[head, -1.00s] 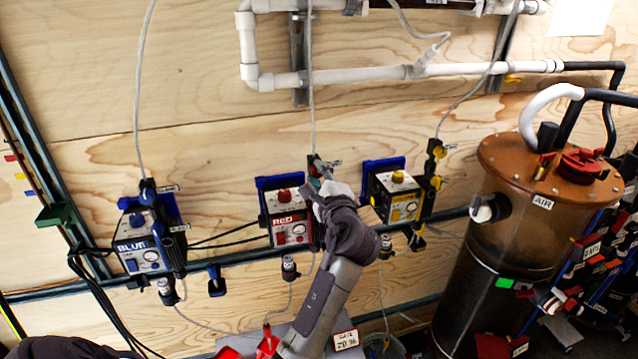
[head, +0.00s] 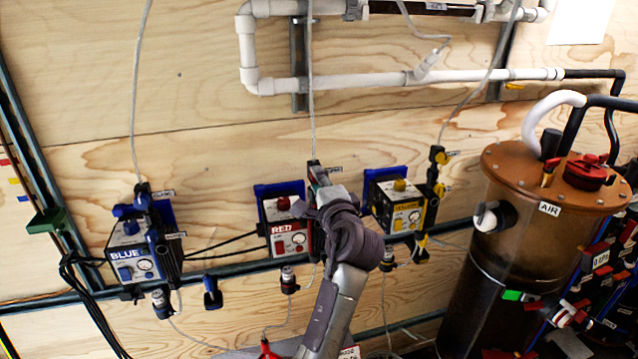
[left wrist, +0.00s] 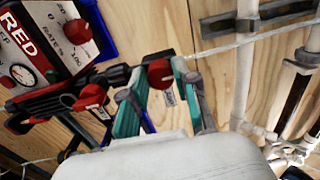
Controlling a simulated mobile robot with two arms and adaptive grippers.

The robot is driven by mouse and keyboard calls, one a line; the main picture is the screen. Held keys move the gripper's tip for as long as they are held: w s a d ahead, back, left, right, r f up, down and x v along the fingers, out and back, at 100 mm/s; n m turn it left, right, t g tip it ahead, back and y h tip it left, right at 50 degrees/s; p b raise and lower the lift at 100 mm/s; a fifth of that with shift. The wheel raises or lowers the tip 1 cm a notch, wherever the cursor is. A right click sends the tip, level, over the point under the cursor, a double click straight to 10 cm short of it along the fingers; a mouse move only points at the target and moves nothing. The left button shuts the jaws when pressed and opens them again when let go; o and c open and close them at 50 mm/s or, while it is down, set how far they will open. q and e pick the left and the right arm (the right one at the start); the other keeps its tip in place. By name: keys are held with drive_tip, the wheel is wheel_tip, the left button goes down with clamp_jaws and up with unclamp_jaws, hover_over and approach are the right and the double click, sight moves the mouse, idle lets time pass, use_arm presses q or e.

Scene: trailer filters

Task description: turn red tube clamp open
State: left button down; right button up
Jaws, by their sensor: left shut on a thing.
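The red tube clamp is a small round red knob on a black fitting, seen in the left wrist view (left wrist: 159,73), on the tube line above the red pump box (head: 288,233). My left gripper (left wrist: 168,72) has its two teal fingers on either side of this knob and is shut on it. In the head view my left gripper (head: 320,178) is at the upper right of the red box, and my wrist hides most of the clamp there. A second red knob (left wrist: 91,97) sits lower on the black fittings, apart from the fingers. My right gripper is not in view.
The blue pump box (head: 135,258) is on the left and the yellow pump box (head: 402,208) close on the right. A thin tube (head: 309,90) runs up to white pipes (head: 370,76). A brown cylinder (head: 470,250) marked AIR stands at the right.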

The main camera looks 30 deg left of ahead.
use_arm(q)
drive_tip(key=c, duration=0.9)
unclamp_jaws()
drive_tip(key=shift+o, duration=0.2)
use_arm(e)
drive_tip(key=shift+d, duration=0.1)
